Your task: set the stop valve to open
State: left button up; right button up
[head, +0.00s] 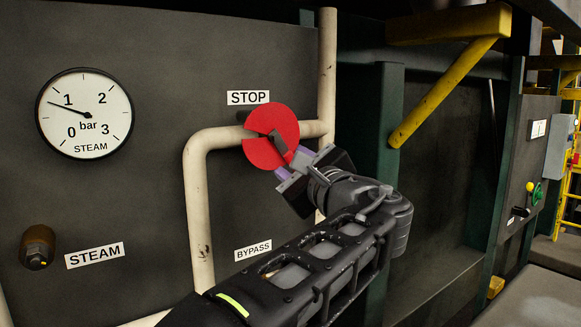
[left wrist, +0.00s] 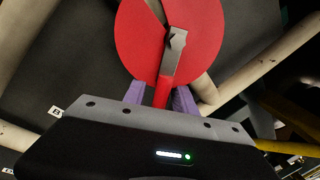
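The stop valve's red disc (head: 262,123) sits on the cream pipe just under the STOP label (head: 248,97). In the left wrist view the disc (left wrist: 205,45) shows a lever (left wrist: 163,92) with a grey metal hub end and a red grip. The lever slants down and right from the hub in the head view. My left gripper (head: 290,162) is at the lever's outer end. Its purple fingers (left wrist: 158,97) stand apart on either side of the red grip, with a small gap visible on the left side. My right gripper is not in view.
A steam gauge (head: 84,113) reads a little under 1 bar. A STEAM label (head: 95,255) sits beside a brown fitting (head: 37,247). A BYPASS label (head: 253,250) is below the valve. The cream pipe (head: 198,200) and a yellow brace (head: 445,90) flank the work area.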

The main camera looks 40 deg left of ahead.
pick_arm(q)
jog(key=s+d+f+m+h+p, duration=0.1)
jog(key=s+d+f+m+p, duration=0.1)
jog(key=s+d+m, duration=0.45)
jog(key=w+d+f+n+h, duration=0.1)
jog(key=w+f+n+h, duration=0.2)
jog(key=f, duration=0.6)
jog(key=w+d+f+n+t+h+p, duration=0.1)
jog(key=w+f+n+h, duration=0.3)
jog(key=f, duration=0.5)
jog(key=w+d+f+n+t+h, duration=0.1)
jog(key=w+d+f+n+h, duration=0.2)
jog(key=w+f+h, duration=0.3)
notch_tip(320, 180, down, 3)
jog(key=shift+w+n+h+p, duration=0.4)
jog(key=shift+n+h, duration=0.35)
jog(key=shift+h, duration=0.25)
jog(key=shift+d, duration=0.1)
